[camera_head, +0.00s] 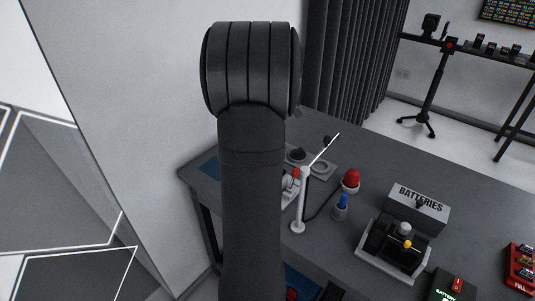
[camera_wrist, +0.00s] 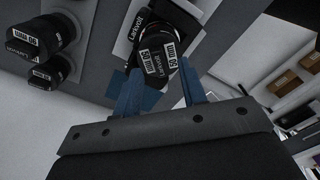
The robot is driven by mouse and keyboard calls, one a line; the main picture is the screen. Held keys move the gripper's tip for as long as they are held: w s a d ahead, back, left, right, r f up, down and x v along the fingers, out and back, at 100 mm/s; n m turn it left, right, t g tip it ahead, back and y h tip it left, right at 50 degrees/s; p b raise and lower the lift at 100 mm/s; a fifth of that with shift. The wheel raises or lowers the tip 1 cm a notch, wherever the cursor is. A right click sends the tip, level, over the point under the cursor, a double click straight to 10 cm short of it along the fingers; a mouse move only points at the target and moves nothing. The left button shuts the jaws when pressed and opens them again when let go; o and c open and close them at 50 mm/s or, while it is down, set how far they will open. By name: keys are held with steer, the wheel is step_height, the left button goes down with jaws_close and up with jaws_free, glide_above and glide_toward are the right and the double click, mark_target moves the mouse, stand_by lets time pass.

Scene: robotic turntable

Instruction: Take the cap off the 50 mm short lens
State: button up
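In the wrist view, my gripper (camera_wrist: 160,70) has its two blue fingers apart, one on each side of a black lens (camera_wrist: 165,42) with white labels that seem to read 50 mm. I cannot tell whether the fingers touch it. This lens appears to be joined to a dark body beside a white "Larkvolt" label (camera_wrist: 131,27). Two more black lenses with white labels show at the left, a larger one (camera_wrist: 45,33) and a shorter one (camera_wrist: 48,72); the shorter one's label also looks like 50 mm. I cannot make out a separate cap edge. In the head view, my arm hides the gripper.
In the head view, the grey table (camera_head: 460,190) holds a white post (camera_head: 302,200), a red-topped piece (camera_head: 350,180), a blue-topped piece (camera_head: 341,206), a batteries box (camera_head: 419,206) and a black device on a white tray (camera_head: 395,265). A dark curtain (camera_head: 345,60) hangs behind.

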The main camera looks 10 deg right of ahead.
steer(key=shift+f, duration=0.75)
jaws_close()
steer(key=shift+r, duration=0.1)
